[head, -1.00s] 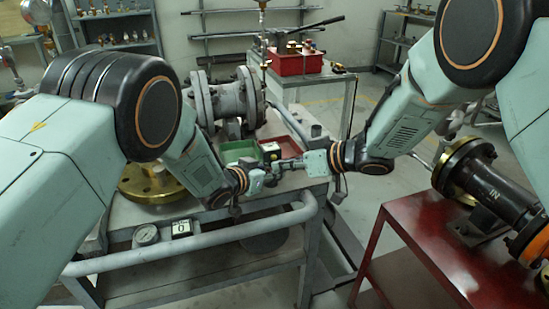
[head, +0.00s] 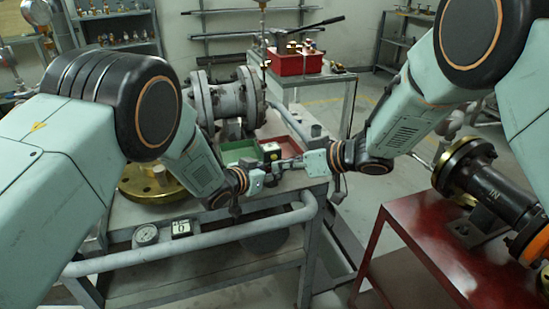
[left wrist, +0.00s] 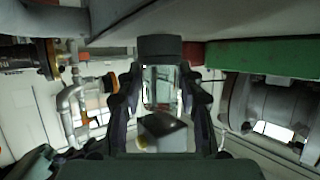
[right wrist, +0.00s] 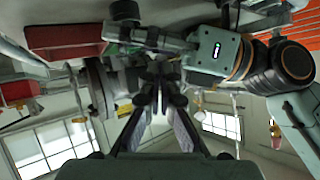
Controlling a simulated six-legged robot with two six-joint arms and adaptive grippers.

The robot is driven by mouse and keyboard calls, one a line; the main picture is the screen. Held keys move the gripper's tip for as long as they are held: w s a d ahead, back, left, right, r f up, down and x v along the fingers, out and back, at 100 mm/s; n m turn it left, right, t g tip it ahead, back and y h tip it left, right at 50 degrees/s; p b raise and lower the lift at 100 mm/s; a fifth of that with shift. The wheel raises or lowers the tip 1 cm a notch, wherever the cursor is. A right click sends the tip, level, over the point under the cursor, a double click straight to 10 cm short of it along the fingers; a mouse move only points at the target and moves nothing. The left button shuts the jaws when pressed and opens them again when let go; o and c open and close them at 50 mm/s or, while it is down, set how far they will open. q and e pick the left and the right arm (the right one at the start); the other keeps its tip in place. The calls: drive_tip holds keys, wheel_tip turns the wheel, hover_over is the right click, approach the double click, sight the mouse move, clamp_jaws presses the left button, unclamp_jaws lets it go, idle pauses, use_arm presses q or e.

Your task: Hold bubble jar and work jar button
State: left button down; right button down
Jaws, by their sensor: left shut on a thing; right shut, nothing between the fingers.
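A small dark block with a pale and yellowish face (head: 270,151), which I take for the bubble jar, stands at the tip of my left gripper (head: 272,169), above the bench. The jar button is not distinguishable.
Green (head: 238,151) and red (head: 294,128) trays lie on the grey bench behind the grippers. A flanged grey valve (head: 228,98) stands behind. A gauge (head: 146,235) and a small box marked 0 (head: 181,228) sit near the front rail (head: 195,244). A red table (head: 425,235) stands right.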

drive_tip(key=shift+w, duration=0.15)
idle(0.3)
drive_tip(key=shift+w+a, duration=0.15)
drive_tip(key=shift+w, duration=0.1)
drive_tip(key=shift+w+a, duration=0.2)
drive_tip(key=shift+w, duration=0.25)
idle(0.8)
drive_tip(key=shift+s, duration=0.1)
drive_tip(key=shift+s+d, duration=0.35)
drive_tip(key=shift+s, duration=0.4)
drive_tip(key=s, duration=0.1)
drive_tip(key=s+d, duration=0.1)
drive_tip(key=s, duration=0.2)
drive_tip(key=shift+s+d, duration=0.35)
drive_tip(key=shift+s, duration=0.05)
idle(0.6)
